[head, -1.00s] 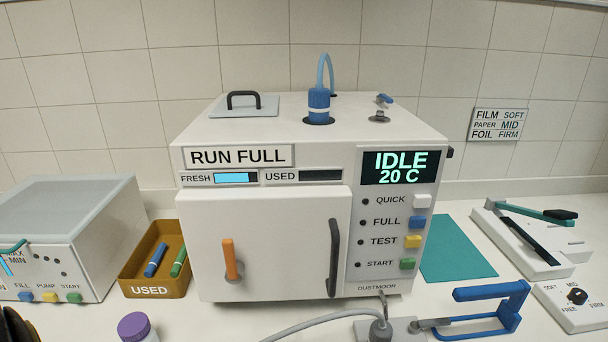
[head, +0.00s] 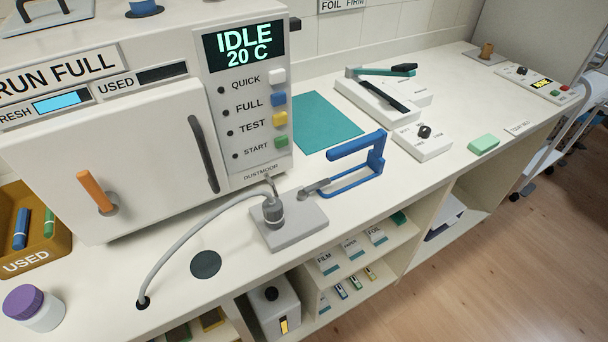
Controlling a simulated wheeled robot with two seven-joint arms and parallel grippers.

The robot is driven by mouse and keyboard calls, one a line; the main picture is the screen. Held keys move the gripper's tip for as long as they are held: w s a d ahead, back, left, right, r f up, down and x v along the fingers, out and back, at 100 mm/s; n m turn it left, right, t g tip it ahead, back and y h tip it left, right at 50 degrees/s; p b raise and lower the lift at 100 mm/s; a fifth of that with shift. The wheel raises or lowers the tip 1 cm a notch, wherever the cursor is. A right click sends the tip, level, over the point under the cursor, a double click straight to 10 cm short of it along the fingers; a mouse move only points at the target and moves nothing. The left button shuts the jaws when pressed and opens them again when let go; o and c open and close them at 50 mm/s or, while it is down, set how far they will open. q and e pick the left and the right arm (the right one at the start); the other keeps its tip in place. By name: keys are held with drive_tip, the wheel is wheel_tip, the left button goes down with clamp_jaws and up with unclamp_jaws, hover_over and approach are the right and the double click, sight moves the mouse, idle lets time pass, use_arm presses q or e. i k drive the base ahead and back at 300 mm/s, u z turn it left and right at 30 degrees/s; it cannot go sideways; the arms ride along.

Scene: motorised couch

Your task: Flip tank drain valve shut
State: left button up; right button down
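No part is labelled as the tank drain valve, so I cannot tell which it is. The white sterilizer-like machine (head: 140,160) stands at the left with its door closed. An orange lever (head: 95,190) on a grey pivot sits on the door front, upright and tilted left. A black vertical handle (head: 203,152) is at the door's right edge. The display (head: 244,47) reads IDLE 20 C. Neither of my grippers is in view.
A grey hose (head: 180,224) runs from a counter hole to a fitting on a grey plate (head: 289,230). A blue-handled tool (head: 356,160), teal mat (head: 322,122), brown USED bin (head: 25,262) and purple-capped jar (head: 33,306) are on the counter. Open floor (head: 510,230) lies right.

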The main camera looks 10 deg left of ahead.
sight(302, 194)
drive_tip(key=k, duration=1.35)
drive_tip(key=z, duration=0.65)
drive_tip(key=i, duration=1.5)
drive_tip(key=u, duration=0.3)
